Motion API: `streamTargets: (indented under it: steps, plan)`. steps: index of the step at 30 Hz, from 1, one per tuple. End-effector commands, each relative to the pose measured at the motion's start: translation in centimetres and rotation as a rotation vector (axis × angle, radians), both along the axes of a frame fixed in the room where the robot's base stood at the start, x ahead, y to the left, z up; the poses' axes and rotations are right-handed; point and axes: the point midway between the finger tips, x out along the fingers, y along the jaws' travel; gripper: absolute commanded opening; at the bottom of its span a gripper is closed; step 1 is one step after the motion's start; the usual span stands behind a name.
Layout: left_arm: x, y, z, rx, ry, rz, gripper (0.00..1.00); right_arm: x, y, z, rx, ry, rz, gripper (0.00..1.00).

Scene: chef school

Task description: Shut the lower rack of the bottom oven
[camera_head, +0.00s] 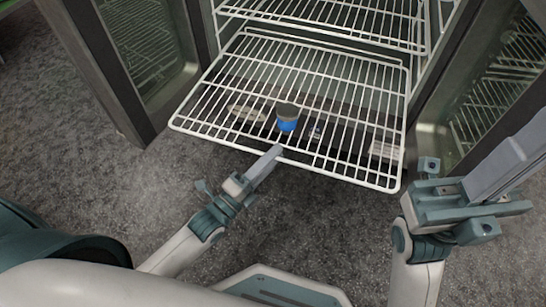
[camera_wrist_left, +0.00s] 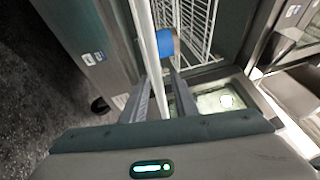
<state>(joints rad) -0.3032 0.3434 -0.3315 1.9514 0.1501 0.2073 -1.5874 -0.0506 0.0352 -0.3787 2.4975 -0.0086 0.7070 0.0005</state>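The lower rack (camera_head: 343,180) is a white wire shelf pulled out of the oven (camera_head: 205,35), toward me, in the head view. My left gripper (camera_head: 277,150) is at the rack's front rim, near its middle. In the left wrist view, the fingers of that gripper (camera_wrist_left: 163,85) are apart, and the white rack edge (camera_wrist_left: 147,50) runs between them. Whether they touch it is unclear. My right gripper (camera_head: 508,165) is to the right of the rack's front right corner, apart from it. Its finger gap is not clear.
A blue jar with a dark top (camera_head: 287,118) shows at the lower rack; it is also in the left wrist view (camera_wrist_left: 165,43). An upper rack (camera_head: 340,22) is above. Open glass doors flank the rack, left (camera_head: 125,85) and right (camera_head: 480,95). Grey floor (camera_head: 110,185) lies in front.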

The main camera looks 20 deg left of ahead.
Motion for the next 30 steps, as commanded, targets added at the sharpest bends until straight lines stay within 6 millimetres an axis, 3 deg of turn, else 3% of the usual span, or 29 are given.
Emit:
streamTargets:
  steps: [10,14,30]
  plan:
    - [0.25,-0.13,0.06,0.0,0.0,0.0,0.26,-0.16,-0.03,0.09,0.002,-0.005,0.002,0.0]
    - [0.24,-0.12,0.06,0.0,0.0,0.0,0.0,0.0,0.04,-0.04,0.0,0.001,0.002,0.0]
    - [0.24,-0.1,0.03,0.0,0.001,0.0,0.0,0.22,0.13,-0.2,-0.001,0.006,0.002,0.0]
